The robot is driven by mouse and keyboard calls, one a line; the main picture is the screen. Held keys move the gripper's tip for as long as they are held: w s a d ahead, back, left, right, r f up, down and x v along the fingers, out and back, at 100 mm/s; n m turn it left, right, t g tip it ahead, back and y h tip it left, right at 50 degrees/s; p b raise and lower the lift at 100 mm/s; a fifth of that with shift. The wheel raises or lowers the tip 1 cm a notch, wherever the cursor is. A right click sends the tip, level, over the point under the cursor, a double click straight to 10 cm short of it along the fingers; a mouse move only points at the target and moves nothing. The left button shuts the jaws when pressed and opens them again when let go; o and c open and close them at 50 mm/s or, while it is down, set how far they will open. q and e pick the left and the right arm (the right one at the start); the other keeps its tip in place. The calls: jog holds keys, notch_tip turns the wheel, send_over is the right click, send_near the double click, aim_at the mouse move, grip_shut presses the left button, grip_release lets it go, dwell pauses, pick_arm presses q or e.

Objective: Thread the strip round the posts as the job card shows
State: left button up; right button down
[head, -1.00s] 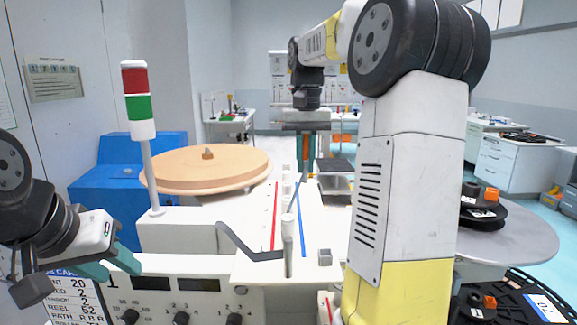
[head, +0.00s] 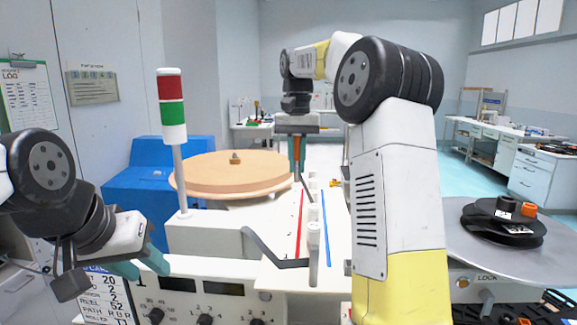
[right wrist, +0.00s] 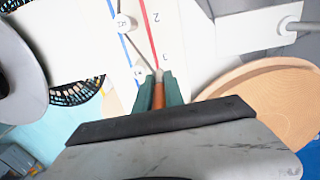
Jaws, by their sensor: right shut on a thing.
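The grey strip (head: 257,248) bends round the front of the white board (head: 285,278) to the near white post (head: 314,250). The board has a red line (head: 299,222) and a blue line (head: 325,230), with posts between them. My right gripper (head: 297,155) is shut on an orange tab (right wrist: 158,95) at the far end of the board, by the red line. A thin dark piece of strip runs from it towards a post (right wrist: 139,73). My left gripper (head: 141,266) is open and empty near the job card (head: 95,302), whose lower part is cut off.
A tan round disc (head: 225,172) lies behind the board. A signal tower (head: 172,105) stands at left. A black reel (head: 503,222) rests on a grey round plate (head: 455,230) at right. My right arm hides the board's right side.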

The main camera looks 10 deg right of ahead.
jog(key=d, duration=1.3)
jog(key=s+d+r, duration=0.1)
jog(key=s+d, duration=1.2)
jog(key=d, duration=0.4)
jog(key=s+d+r, duration=0.2)
jog(key=s+d, duration=1.2)
jog(key=d, duration=0.4)
jog(key=shift+d, duration=0.25)
jog(key=shift+w, duration=0.1)
dwell(0.3)
jog(key=shift+f, duration=0.1)
jog(key=shift+f, duration=2)
jog(key=shift+f, duration=0.1)
